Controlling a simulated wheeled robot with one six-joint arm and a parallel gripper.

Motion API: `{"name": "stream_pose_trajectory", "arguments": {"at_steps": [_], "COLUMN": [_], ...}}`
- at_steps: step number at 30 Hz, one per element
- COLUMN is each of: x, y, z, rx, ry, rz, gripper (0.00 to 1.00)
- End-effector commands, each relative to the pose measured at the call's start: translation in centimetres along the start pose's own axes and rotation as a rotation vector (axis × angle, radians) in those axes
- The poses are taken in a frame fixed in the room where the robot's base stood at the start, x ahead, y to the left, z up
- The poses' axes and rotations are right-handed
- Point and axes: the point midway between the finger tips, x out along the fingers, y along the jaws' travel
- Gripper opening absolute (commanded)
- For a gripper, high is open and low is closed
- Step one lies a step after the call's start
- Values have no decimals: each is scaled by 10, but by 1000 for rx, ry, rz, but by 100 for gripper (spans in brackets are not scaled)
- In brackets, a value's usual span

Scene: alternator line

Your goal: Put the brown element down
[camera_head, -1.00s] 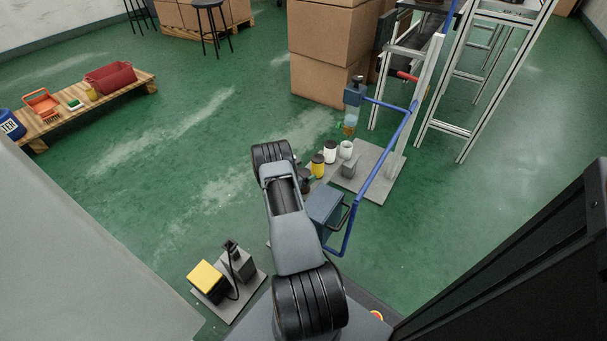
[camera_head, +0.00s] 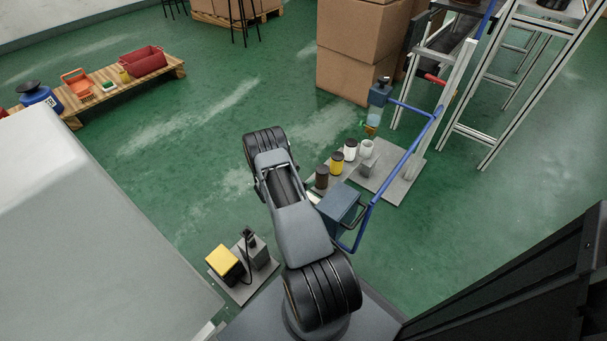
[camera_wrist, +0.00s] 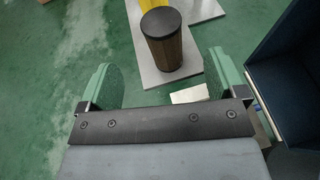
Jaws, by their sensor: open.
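The brown element (camera_wrist: 163,45) is a dark brown mesh cylinder with a black top. It stands upright on a light grey plate (camera_wrist: 205,10) in the wrist view. In the head view the brown element (camera_head: 322,178) stands at the near end of a row of canisters. My gripper (camera_wrist: 160,72) is open and empty. Its two green fingers are spread wide, with the brown element ahead of the gap and apart from both fingers. In the head view my arm hides the gripper.
A yellow canister (camera_head: 337,163), a white canister (camera_head: 350,150) and a white cup (camera_head: 367,149) continue the row. A blue-grey box (camera_head: 340,203) with a blue tube frame (camera_head: 392,170) stands close on the right. A yellow-topped device (camera_head: 222,260) is at lower left.

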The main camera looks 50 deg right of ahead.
Motion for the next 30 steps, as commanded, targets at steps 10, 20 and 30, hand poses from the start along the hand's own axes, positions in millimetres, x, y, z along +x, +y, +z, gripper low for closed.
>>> {"name": "stream_pose_trajectory", "arguments": {"at_steps": [10, 20, 30], "x": [-30, -169, -321], "y": [5, -29, -111], "z": [38, 155, 203], "rx": [116, 661, 1158], "ry": [35, 322, 808], "rz": [-54, -301, -562], "gripper": [90, 90, 90]}}
